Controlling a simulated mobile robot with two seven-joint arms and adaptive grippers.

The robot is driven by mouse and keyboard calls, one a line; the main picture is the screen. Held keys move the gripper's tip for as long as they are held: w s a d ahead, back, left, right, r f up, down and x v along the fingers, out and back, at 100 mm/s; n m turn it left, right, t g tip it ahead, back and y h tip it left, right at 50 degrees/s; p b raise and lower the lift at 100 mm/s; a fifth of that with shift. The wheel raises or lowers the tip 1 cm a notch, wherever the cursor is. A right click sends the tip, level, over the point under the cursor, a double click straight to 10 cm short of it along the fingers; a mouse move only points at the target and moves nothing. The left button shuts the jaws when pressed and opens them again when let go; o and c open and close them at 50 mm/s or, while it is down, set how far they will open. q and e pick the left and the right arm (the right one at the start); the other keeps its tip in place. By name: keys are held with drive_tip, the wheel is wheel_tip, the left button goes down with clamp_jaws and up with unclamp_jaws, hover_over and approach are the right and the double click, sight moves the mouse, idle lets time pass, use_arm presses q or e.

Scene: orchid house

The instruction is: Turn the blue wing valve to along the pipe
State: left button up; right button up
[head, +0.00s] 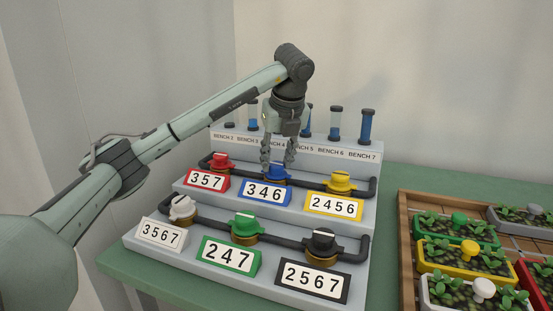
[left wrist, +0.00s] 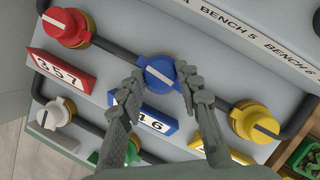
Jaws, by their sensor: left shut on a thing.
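The blue wing valve (head: 277,171) sits in the middle of the upper pipe, behind the blue 346 plate (head: 265,192). My left gripper (head: 278,165) reaches down over it from above, its fingers on either side of the knob. In the left wrist view the blue valve (left wrist: 160,74) lies between the fingertips (left wrist: 159,80), and the gripper is shut on it. A white line on its top runs roughly along the pipe (left wrist: 112,47). My right gripper is not in view.
Red (head: 221,161) and yellow (head: 340,182) valves flank it on the same pipe. White (head: 182,208), green (head: 244,227) and black (head: 321,243) valves stand on the lower step. Bench tubes (head: 367,126) rise behind. A wooden tray (head: 404,250) of planters is at right.

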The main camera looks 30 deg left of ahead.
use_arm(q)
drive_tip(key=shift+n, duration=0.6)
drive_tip(key=shift+g, duration=0.3)
drive_tip(key=shift+f, duration=0.1)
drive_tip(key=o, duration=1.1)
drive_tip(key=shift+o, duration=0.2)
drive_tip(key=v, duration=1.2)
drive_tip(key=shift+d, duration=0.15)
